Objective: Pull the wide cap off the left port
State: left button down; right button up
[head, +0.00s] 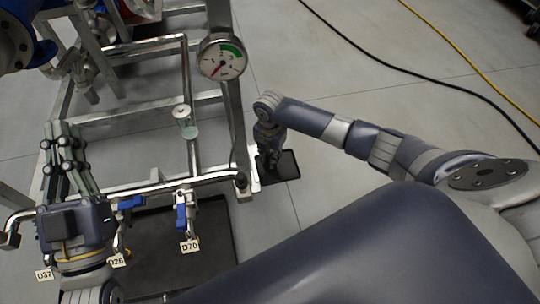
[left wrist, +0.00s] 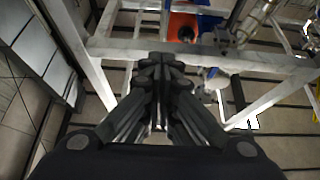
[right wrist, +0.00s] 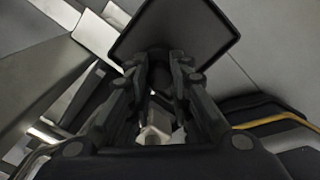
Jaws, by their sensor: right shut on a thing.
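My right gripper (head: 270,155) is over a small dark tray (head: 288,166) on the floor, right of the skid frame. In the right wrist view its fingers are shut on a dark round piece (right wrist: 160,76), with the tray (right wrist: 195,30) beyond. I cannot tell whether this piece is the wide cap; the fingers hide much of it. My left gripper (head: 62,130) is at the skid's left, fingers pointing away. In the left wrist view its fingertips (left wrist: 160,65) meet with nothing seen between them. A bent pipe end (head: 10,238), near tag D37 (head: 44,275), shows left of it.
The steel skid frame (head: 130,112) carries a gauge (head: 221,57) and blue-handled valves (head: 181,215) with tags D26 and D70 (head: 190,246). A dark mat (head: 215,245) lies below. Black and yellow cables (head: 440,35) cross open floor at the right.

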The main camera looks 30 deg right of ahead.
pick_arm(q)
jog(key=shift+f, duration=0.1)
dwell(0.3)
jog(key=shift+w+f+g, duration=0.4)
jog(key=shift+f+g, duration=0.2)
jog(key=shift+f, duration=0.15)
pick_arm(e)
jog(key=shift+f, duration=0.2)
jog(key=shift+f, duration=0.4)
jog(key=o, duration=1)
jog(key=o, duration=0.5)
